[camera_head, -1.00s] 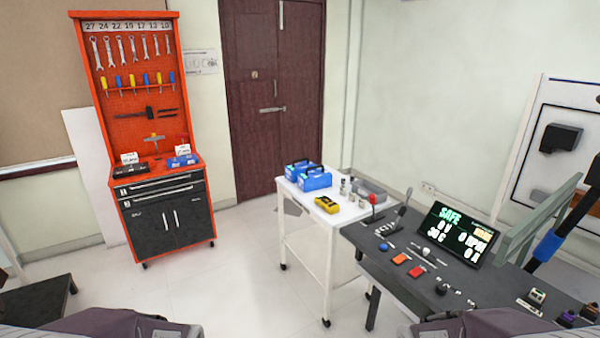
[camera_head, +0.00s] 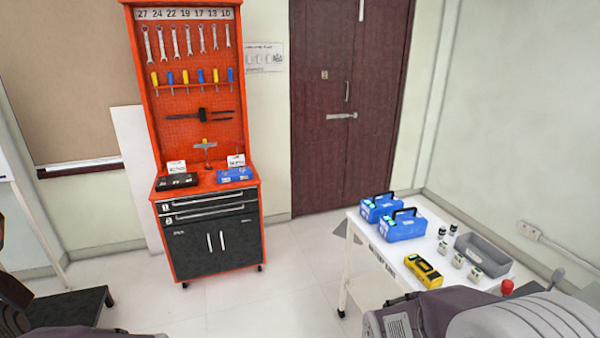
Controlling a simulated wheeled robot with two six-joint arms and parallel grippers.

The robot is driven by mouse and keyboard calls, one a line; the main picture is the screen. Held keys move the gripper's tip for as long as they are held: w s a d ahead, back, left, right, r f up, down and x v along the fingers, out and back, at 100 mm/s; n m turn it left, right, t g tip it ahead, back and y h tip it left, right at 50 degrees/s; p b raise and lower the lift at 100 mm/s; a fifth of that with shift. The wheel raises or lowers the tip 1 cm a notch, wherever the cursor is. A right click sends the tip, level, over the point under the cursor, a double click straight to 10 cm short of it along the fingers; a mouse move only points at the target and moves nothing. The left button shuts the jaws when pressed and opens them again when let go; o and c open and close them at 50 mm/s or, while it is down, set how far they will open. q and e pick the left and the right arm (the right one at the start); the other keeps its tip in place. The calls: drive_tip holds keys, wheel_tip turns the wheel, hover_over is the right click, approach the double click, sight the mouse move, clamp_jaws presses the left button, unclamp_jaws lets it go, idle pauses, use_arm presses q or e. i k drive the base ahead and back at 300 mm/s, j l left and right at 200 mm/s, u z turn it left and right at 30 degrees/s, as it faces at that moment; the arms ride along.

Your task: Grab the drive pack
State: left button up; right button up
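Two blue cases with black carry handles stand side by side on a white cart (camera_head: 393,256), right of centre. They look like packs: a rear one (camera_head: 379,208) and a front one (camera_head: 403,230). I cannot tell which of them, if either, is the drive pack. Nothing touches them. Parts of my arms show at the bottom edge, at left and right, but neither gripper is in view.
The cart also holds a yellow handheld device (camera_head: 423,271), several small jars and a grey bin (camera_head: 484,254). An orange tool cabinet (camera_head: 209,240) stands at centre left. A dark platform (camera_head: 70,308) is at lower left. The floor between cabinet and cart is clear.

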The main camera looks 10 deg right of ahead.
sight(370, 209)
drive_tip(key=i+j+z, duration=0.2)
drive_tip(key=i, duration=0.35)
drive_tip(key=i+z, duration=0.25)
drive_tip(key=i, duration=0.3)
drive_tip(key=i+j+z, duration=0.2)
drive_tip(key=i+j, duration=0.15)
drive_tip(key=i, duration=0.15)
drive_tip(key=i+j+z, duration=0.2)
drive_tip(key=i+j, duration=0.15)
drive_tip(key=i, duration=0.15)
